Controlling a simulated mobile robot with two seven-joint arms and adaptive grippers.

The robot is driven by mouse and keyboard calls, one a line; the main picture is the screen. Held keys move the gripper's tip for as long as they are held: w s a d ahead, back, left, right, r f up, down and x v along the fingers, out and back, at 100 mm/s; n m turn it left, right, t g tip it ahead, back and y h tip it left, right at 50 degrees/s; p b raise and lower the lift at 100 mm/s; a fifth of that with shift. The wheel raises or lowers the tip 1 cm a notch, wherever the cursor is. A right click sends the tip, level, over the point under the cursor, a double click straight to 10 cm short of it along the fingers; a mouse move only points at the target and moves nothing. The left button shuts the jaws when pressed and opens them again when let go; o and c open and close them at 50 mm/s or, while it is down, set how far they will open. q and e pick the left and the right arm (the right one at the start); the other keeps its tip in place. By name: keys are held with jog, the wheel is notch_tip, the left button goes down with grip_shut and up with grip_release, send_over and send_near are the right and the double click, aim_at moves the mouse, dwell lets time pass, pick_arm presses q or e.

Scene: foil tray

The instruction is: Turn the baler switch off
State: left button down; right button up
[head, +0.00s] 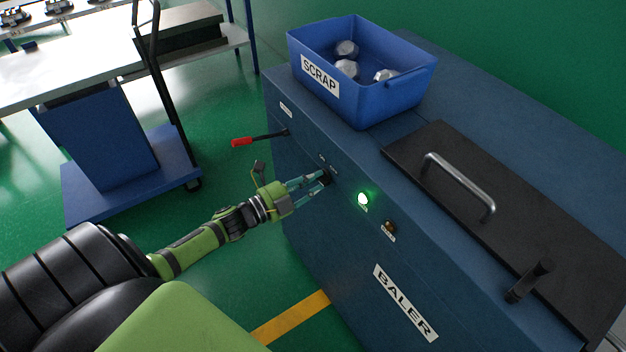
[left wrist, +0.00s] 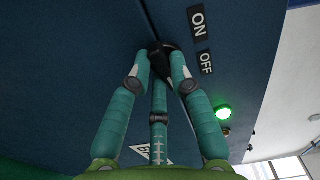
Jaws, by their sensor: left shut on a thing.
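The blue baler (head: 330,255) stands at the right with a BALER label on its front. Its black switch knob (head: 327,178) sits on the front face, and my left gripper (head: 322,178) is shut on it. In the left wrist view the fingers of my left gripper (left wrist: 163,70) close around the dark knob (left wrist: 160,48), which they partly hide. The ON label (left wrist: 198,21) and the OFF label (left wrist: 206,62) are beside the knob. A green lamp (head: 362,199) is lit on the front; it also shows in the left wrist view (left wrist: 223,112). My right gripper is out of view.
A blue SCRAP bin (head: 393,103) with metal pieces stands on the baler. A red-handled lever (head: 243,142) juts from the front, left of the switch. An amber button or lamp (head: 389,227) is right of the green lamp. A blue cart (head: 180,180) stands at left.

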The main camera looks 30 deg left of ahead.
pick_arm(q)
jog(key=n+p, duration=0.1)
jog(key=n, duration=0.2)
jog(key=n+p, duration=0.1)
jog(key=n, duration=0.3)
jog(key=n+p, duration=0.1)
jog(key=n, duration=0.2)
jog(key=shift+s+d+n, duration=0.1)
jog(key=shift+d+n, duration=0.15)
jog(key=shift+n, duration=0.05)
jog(key=shift+f, duration=0.1)
dwell(0.3)
jog(key=c, duration=1.1)
grip_release()
jog(key=v, duration=1.2)
